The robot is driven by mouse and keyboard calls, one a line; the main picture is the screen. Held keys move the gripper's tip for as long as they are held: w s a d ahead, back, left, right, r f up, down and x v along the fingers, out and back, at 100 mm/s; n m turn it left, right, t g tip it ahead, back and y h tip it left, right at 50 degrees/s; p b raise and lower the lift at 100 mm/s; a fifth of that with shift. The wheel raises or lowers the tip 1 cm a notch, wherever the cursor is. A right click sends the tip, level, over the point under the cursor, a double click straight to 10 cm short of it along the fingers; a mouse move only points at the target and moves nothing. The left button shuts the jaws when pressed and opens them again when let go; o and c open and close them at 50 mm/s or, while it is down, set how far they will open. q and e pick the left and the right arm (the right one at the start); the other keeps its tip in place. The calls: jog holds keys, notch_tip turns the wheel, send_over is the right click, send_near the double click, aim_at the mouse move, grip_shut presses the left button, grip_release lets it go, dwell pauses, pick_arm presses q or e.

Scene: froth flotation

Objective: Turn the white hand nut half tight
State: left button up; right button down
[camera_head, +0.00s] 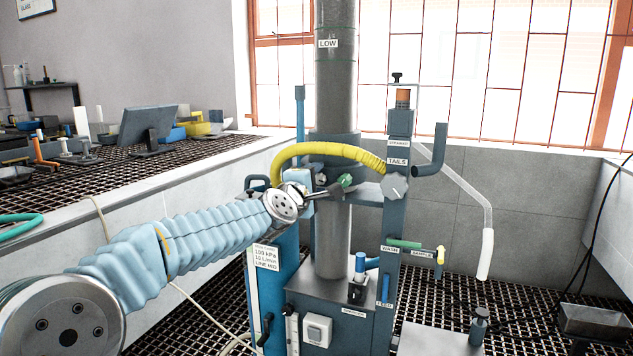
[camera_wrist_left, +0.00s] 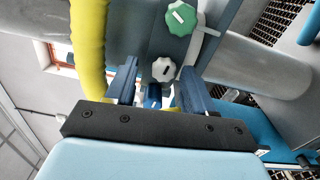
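The white hand nut (camera_wrist_left: 163,69) is a small lobed knob near the middle of the left wrist view. The two fingers of my left gripper (camera_wrist_left: 159,72) stand apart on either side of it, with gaps showing. I cannot tell how deep the nut sits between the fingertips. A green lobed knob (camera_wrist_left: 181,18) is just above it in that view. In the head view my left gripper (camera_head: 320,191) reaches to the grey column, close to the green knob (camera_head: 345,181). I cannot make out the white nut surely there. My right gripper is out of view.
A yellow hose (camera_head: 325,152) arches above my gripper and runs along the left of the wrist view (camera_wrist_left: 88,45). The grey column (camera_head: 333,240) and the TAILS post (camera_head: 398,140) with a grey dial (camera_head: 394,187) stand close by. A bench (camera_head: 200,165) is at left.

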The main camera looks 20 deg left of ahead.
pick_arm(q)
jog(key=shift+f, duration=0.1)
jog(key=shift+s+d, duration=0.1)
jog(key=shift+s, duration=0.1)
jog(key=s+b, duration=0.2)
jog(key=s, duration=1.1)
jog(key=shift+s+d, duration=0.15)
jog(key=shift+d, duration=0.25)
